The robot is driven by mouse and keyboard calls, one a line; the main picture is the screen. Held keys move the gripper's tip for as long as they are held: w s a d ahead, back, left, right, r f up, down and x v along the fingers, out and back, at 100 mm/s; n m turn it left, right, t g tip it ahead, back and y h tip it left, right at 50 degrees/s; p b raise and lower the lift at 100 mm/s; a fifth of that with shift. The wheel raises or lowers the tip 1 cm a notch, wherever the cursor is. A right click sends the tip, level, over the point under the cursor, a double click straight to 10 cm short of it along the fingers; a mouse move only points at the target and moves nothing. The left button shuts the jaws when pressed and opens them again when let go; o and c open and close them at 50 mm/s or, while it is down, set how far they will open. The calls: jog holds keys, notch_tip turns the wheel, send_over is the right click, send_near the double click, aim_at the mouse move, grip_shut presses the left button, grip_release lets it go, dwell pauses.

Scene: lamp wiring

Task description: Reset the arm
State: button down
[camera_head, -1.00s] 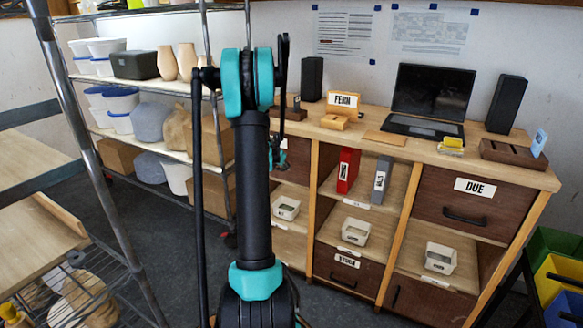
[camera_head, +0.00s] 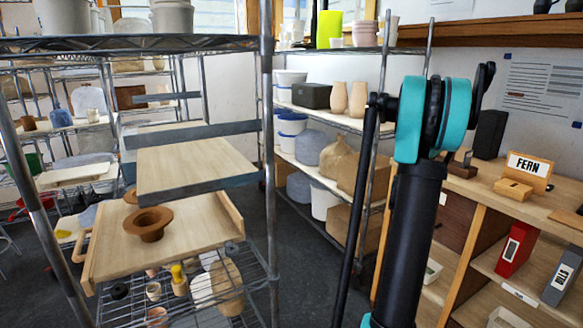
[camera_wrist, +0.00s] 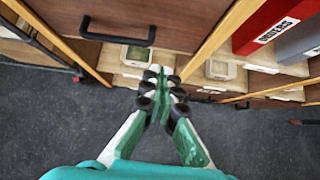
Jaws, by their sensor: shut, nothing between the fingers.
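My gripper (camera_wrist: 160,85) shows in the wrist view, with its green and white fingers brought together and nothing between them. Its fingertips point at the front of a wooden cabinet, below a brown drawer (camera_wrist: 140,14) with a black handle. I cannot tell the exact gap to the cabinet. In the head view my dark arm with teal joints rises at the right of centre, and the gripper itself does not show there.
A wire rack (camera_head: 268,190) stands at the left, with a brown hat-shaped pot (camera_head: 148,223) on a wooden board. A red binder (camera_head: 515,250) and a grey binder (camera_head: 562,276) stand in the cabinet. Dark floor (camera_wrist: 60,130) is clear below my gripper.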

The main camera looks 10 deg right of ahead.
jog(key=s+a+m+t+y, duration=0.15)
jog(key=s+a+m, duration=0.3)
jog(key=a, duration=0.75)
jog(key=s+a+m+y, duration=0.2)
jog(key=s+a+m, duration=0.3)
jog(key=a, duration=0.7)
jog(key=s+a+f+m+y, duration=0.2)
jog(key=s+a+m, duration=0.4)
jog(key=a, duration=0.3)
jog(key=s+a+f+m+y, duration=0.2)
jog(key=s+a+f+m, duration=0.2)
jog(key=s+a, duration=0.5)
jog(key=shift+a+f+m+g, duration=0.2)
jog(key=shift+f+m+g, duration=0.25)
jog(key=shift+m, duration=0.7)
jog(key=shift+y, duration=0.25)
